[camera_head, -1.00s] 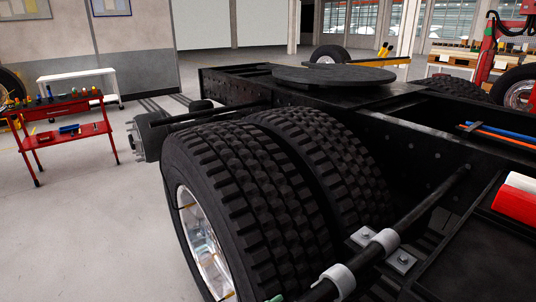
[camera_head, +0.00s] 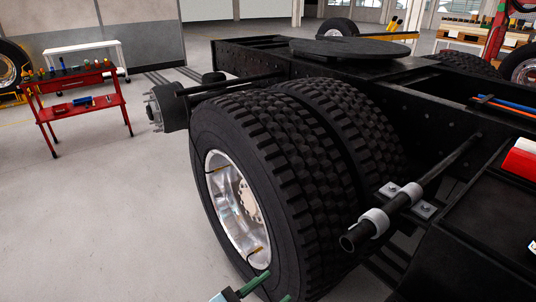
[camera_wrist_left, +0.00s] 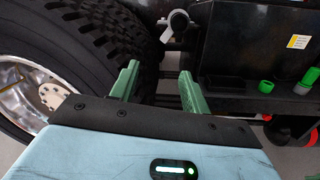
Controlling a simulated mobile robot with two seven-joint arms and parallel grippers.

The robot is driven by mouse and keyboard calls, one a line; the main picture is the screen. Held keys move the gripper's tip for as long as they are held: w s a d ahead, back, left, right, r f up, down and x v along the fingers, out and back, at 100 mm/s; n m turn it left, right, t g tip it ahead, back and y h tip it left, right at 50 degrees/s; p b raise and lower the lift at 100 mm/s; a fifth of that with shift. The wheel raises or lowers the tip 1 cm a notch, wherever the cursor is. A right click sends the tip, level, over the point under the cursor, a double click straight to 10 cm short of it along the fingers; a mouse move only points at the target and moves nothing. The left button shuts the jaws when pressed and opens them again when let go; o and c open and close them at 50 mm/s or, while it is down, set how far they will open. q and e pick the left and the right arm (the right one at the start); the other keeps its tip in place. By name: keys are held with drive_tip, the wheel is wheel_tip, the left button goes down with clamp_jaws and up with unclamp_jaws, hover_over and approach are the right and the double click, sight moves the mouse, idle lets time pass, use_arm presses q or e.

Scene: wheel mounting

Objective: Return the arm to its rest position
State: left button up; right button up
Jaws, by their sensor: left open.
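My left gripper (camera_head: 271,290) shows at the bottom edge of the head view, with its green fingers spread. In the left wrist view the gripper (camera_wrist_left: 160,86) is open, with nothing between its fingers. In the head view it is in front of the lower part of the mounted outer truck wheel (camera_head: 240,208), a black tyre with a silver rim. That wheel also shows at the left of the wrist view (camera_wrist_left: 95,40). A second tyre (camera_head: 345,120) sits beside it on the axle. My right gripper is in neither view.
The black truck frame (camera_head: 440,105) runs behind the wheels, and a dark tube (camera_head: 360,236) with grey clamps juts out beside them. A red tool table (camera_head: 78,88) stands at the left. Green-capped items (camera_wrist_left: 302,82) sit on a ledge. Floor at the left is clear.

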use_arm(q)
drive_tip(key=s+a+f+n+t+y+p, duration=0.15)
drive_tip(key=s+a+f+n+y, duration=0.45)
drive_tip(key=n, duration=0.9)
drive_tip(key=s+a+f+n+t+y+p, duration=0.1)
drive_tip(key=s+a+f+n+y+p, duration=0.2)
drive_tip(key=a+n, duration=0.85)
drive_tip(key=s+a+f+n+g+y+p, duration=0.1)
drive_tip(key=s+f+n+g, duration=0.2)
drive_tip(key=s+n, duration=0.6)
drive_tip(key=s+a+f+n+g+y+p, duration=0.1)
drive_tip(key=s+f+n+g+y, duration=0.1)
drive_tip(key=s+n, duration=0.7)
drive_tip(key=shift+s+a+f+n+g+p, duration=0.35)
drive_tip(key=shift+f+n+g, duration=0.2)
drive_tip(key=shift+f+n, duration=0.3)
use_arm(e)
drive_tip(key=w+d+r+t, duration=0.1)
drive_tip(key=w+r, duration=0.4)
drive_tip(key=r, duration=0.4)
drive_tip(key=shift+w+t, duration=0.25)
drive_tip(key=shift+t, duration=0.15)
use_arm(q)
drive_tip(key=shift+r, duration=0.1)
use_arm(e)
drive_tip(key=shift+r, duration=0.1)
